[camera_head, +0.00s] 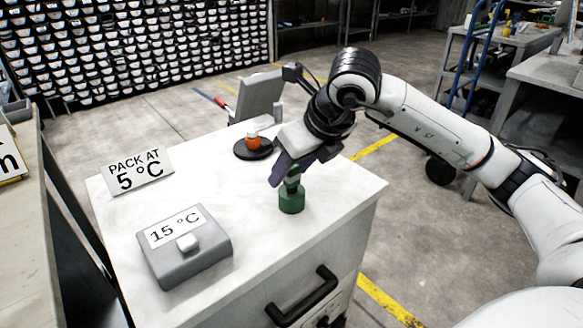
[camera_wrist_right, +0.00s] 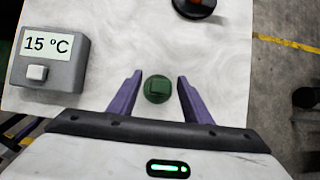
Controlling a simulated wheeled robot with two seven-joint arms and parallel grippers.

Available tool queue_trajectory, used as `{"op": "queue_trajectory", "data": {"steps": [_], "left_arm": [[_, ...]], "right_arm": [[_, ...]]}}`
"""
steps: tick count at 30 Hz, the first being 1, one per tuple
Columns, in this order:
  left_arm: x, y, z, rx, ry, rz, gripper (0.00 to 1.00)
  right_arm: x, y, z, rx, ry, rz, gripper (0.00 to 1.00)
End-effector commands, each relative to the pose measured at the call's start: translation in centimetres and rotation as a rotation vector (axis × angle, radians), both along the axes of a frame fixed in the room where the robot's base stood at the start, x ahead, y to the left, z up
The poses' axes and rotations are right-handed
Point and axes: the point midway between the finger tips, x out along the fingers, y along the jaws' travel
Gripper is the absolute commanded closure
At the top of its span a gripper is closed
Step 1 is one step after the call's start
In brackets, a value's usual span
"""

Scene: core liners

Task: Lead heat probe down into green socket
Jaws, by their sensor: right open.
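The green socket (camera_head: 291,201) stands upright on the white worktop near its right edge. A narrower dark green piece (camera_head: 293,181), seemingly the heat probe, rises from the top of it; how deep it sits I cannot tell. In the right wrist view its squarish green top (camera_wrist_right: 157,88) lies over the round green body. My right gripper (camera_head: 288,174) points down over it. Its purple fingers (camera_wrist_right: 160,80) are open, one on each side of the green piece, with visible gaps. My left gripper is not in view.
A grey box (camera_head: 212,255) reading 15 °C with a white button sits front left. A PACK AT 5 °C sign (camera_head: 137,171) stands behind it. An orange piece on a black disc (camera_head: 241,153) is at the back. The worktop's middle (camera_head: 222,190) is clear.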

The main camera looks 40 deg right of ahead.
Motion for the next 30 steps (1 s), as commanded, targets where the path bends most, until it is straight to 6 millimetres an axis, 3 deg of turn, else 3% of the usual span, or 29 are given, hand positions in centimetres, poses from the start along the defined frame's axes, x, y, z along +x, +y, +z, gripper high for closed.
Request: {"op": "queue_trajectory", "data": {"steps": [18, 30], "left_arm": [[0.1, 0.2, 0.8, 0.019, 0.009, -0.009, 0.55], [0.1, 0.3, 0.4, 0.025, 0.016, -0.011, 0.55]], "right_arm": [[-4.7, -0.4, 8.3, -0.001, -0.004, -0.001, 0.55], [-5.2, -0.4, 8.9, 0.000, -0.002, 0.000, 0.55]]}}
